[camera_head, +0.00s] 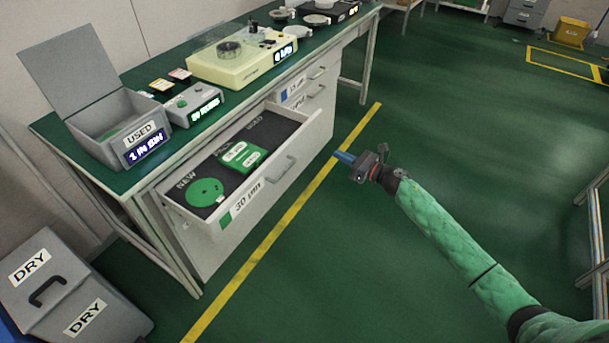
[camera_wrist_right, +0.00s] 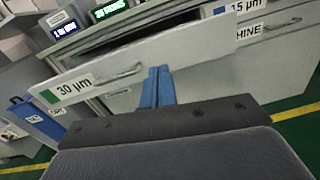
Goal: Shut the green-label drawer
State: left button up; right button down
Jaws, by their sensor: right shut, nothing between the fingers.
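The green-label drawer (camera_head: 268,190), marked "30 µm", stands open from the bench in the head view. A green disc (camera_head: 205,192) and a green packet (camera_head: 240,155) lie inside it. Its front with the green label and a bar handle also shows in the right wrist view (camera_wrist_right: 145,62). My right gripper (camera_head: 343,157) is shut and empty, its blue fingers pointing toward the drawer front. In the head view it is to the right of the drawer's right end, and a gap shows between them. In the wrist view its fingertips (camera_wrist_right: 158,72) overlap the drawer front; contact cannot be told. My left gripper is out of view.
A closed drawer with a blue label (camera_head: 293,88) sits beside the open one. The bench top holds a grey "USED" box (camera_head: 90,146) with its lid up and a cream machine (camera_head: 235,68). Grey "DRY" bins (camera_head: 70,290) stand at lower left. The green floor around my right arm is clear.

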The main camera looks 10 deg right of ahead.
jog(key=n, duration=0.2)
jog(key=p, duration=0.3)
send_near(297, 136)
jog(key=shift+g, duration=0.4)
jog(key=x, duration=0.5)
jog(key=shift+w+a+r, duration=0.15)
jog(key=shift+w+r, duration=0.1)
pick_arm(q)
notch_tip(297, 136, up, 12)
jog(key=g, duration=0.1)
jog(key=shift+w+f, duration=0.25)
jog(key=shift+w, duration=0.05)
pick_arm(e)
jog(key=shift+w+a+f, duration=0.1)
jog(key=shift+w+a, duration=0.3)
jog(key=shift+a, duration=0.1)
